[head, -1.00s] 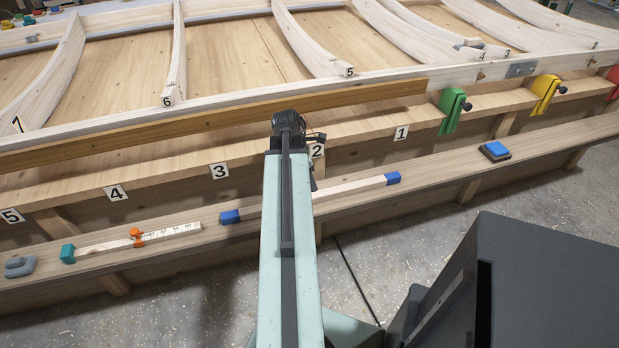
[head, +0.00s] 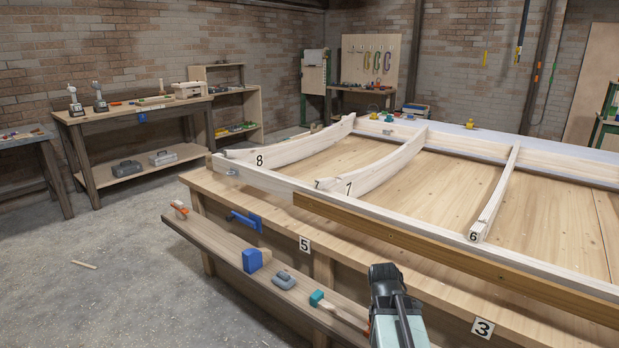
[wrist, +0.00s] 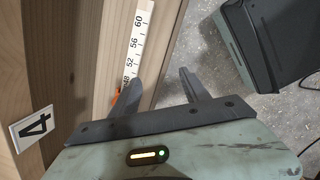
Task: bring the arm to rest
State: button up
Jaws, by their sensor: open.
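My gripper (wrist: 163,88) shows in the wrist view with its two dark fingers spread apart and nothing between them. An orange piece (wrist: 117,96) on that stick is partly hidden behind the left finger. In the head view my arm (head: 397,310) rises from the bottom edge in front of the bench, and its fingers cannot be made out there.
The long workbench (head: 250,210) carries a wooden frame with curved ribs marked 6, 7 and 8. Its low front shelf (head: 225,245) holds a blue block (head: 252,260), a grey tool (head: 283,280) and a teal-ended stick (head: 317,298). The concrete floor at left is mostly clear.

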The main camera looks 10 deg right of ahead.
jog(key=a+m+y, duration=0.2)
jog(key=a+m, duration=1.2)
jog(key=a, duration=0.4)
notch_tip(320, 180, up, 23)
jog(key=p, duration=2.3)
jog(key=shift+s+a, duration=0.15)
jog(key=shift+a, duration=0.05)
